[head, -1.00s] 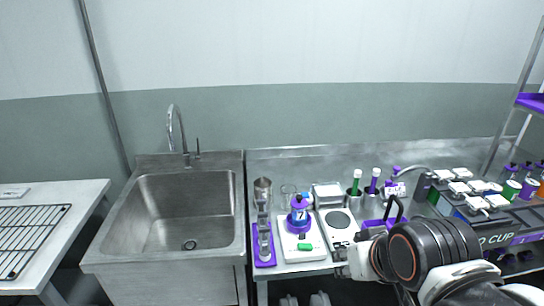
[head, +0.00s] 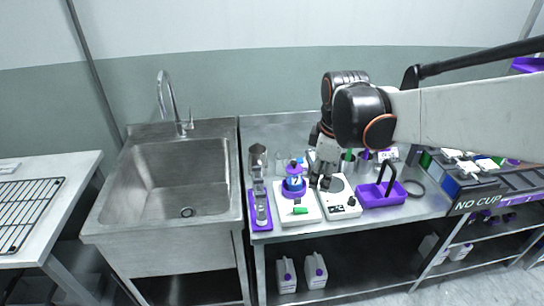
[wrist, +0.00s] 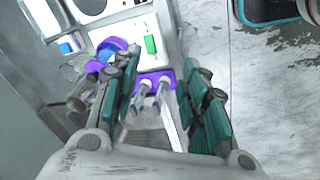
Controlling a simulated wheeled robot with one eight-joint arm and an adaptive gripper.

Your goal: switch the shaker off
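The shaker (head: 312,213) is a white flat unit on the steel bench, with a purple holder and a blue-and-purple bottle (head: 294,180) on top. A green switch (head: 300,211) is on its front part; in the wrist view the green switch (wrist: 151,44) shows on the white surface beyond my fingers. My gripper (head: 321,182) points down over the bench, by the right side of the shaker and above the neighbouring white unit. In the wrist view my gripper (wrist: 160,72) has its two fingers apart with nothing held between them. I cannot tell the switch's position.
A white unit with a round grey plate (head: 341,205) stands right of the shaker, then a purple caddy (head: 381,195) with a black handle. A purple tray (head: 261,222) with a metal cylinder is at left, beside the sink (head: 180,195). Glassware stands behind.

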